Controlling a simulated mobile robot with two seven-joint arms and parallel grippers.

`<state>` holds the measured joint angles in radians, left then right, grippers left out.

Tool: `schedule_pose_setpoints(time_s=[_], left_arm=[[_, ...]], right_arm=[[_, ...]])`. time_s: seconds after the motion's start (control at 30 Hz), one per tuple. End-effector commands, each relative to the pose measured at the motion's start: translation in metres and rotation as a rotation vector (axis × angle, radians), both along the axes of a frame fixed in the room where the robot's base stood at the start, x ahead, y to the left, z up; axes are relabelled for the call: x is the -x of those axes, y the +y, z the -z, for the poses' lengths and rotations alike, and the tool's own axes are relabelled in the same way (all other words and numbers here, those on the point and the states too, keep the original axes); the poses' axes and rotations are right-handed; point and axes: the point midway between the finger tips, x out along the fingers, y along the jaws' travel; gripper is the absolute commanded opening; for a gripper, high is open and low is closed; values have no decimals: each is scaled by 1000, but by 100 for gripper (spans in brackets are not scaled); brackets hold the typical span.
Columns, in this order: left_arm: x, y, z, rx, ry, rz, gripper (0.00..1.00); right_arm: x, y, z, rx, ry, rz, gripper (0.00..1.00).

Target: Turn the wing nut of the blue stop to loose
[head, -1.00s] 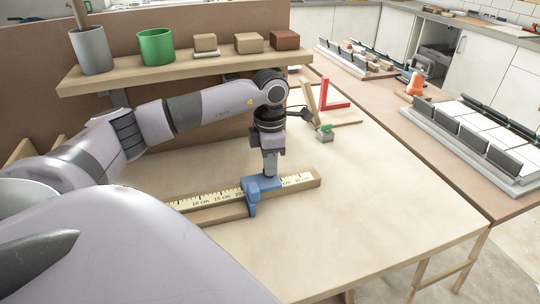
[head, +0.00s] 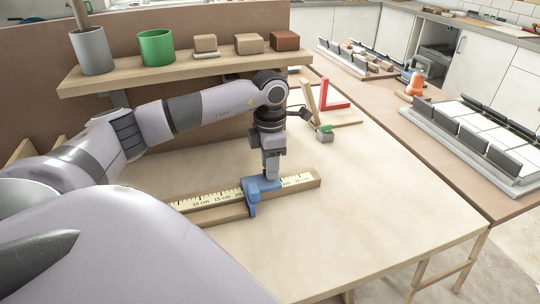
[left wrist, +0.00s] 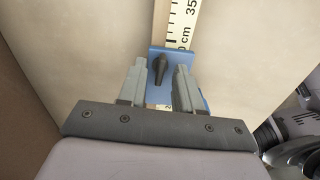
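The blue stop (head: 252,197) sits across a wooden rail with a centimetre scale (head: 218,196) on the table. In the left wrist view the blue stop (left wrist: 203,88) carries a dark wing nut (left wrist: 158,68), its wings lying roughly along the rail. My left gripper (head: 271,177) points down over the stop. In the left wrist view its two fingers (left wrist: 160,69) stand open on either side of the wing nut, with a gap showing on both sides. The wing nut is hidden in the head view. My right gripper is in neither view.
A shelf (head: 190,70) with a grey cup (head: 92,52), a green cup (head: 156,48) and blocks runs behind my left arm. A red L-shaped piece (head: 328,96) and a small grey block with a green top (head: 325,135) are beyond the rail. The table's front right is clear.

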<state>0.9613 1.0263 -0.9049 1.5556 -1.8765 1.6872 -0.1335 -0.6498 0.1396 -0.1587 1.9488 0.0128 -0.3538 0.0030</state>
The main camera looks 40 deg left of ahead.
Motion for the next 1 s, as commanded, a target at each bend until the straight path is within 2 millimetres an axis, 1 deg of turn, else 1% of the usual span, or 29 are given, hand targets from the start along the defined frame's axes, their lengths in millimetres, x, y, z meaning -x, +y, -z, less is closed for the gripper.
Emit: schedule_pose_setpoints(time_s=[0.07, 0.17, 0.4, 0.5, 0.6, 0.73, 1.0], left_arm=[[0, 0, -1, 0, 0, 0, 34], [-1, 0, -9, 0, -2, 0, 34], [-1, 0, -48, 1, -5, -1, 34], [-1, 0, -61, 0, -4, -1, 34], [0, 0, -69, 0, -1, -1, 34], [0, 0, -72, 0, 0, 0, 34], [0, 0, -72, 0, 0, 0, 34]], right_arm=[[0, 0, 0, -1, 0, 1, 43], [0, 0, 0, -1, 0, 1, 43], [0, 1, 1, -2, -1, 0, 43], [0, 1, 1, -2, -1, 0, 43], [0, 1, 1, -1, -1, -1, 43], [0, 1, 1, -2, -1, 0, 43], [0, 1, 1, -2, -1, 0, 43]])
